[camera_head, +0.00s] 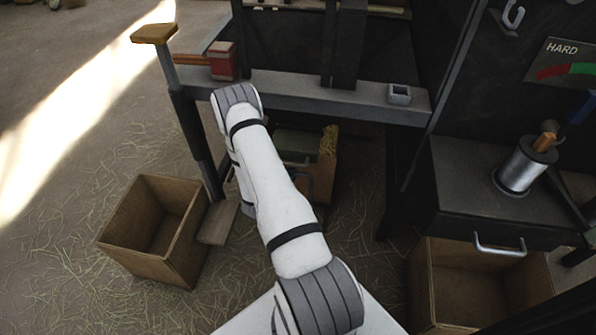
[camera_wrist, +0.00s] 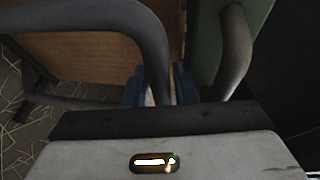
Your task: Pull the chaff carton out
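A brown carton (camera_head: 322,182) with straw-coloured chaff at its top stands under the machine's grey beam in the head view, partly hidden behind my arm. A brown panel (camera_wrist: 95,55), which looks like its side, fills the upper left of the wrist view. My gripper is mostly hidden behind my arm in the head view. In the wrist view, its blue fingers (camera_wrist: 160,88) are apart at the panel's right edge. A curved grey tube (camera_wrist: 152,45) passes in front of them. I cannot tell whether they hold it.
An empty open brown box (camera_head: 150,228) stands on the straw-strewn floor at left, beside a small board (camera_head: 217,222). Another open box (camera_head: 470,290) sits at lower right beneath a dark cabinet with a handle (camera_head: 499,246). The grey beam (camera_head: 310,92) crosses above the carton. A green part (camera_head: 290,139) is beside the chaff.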

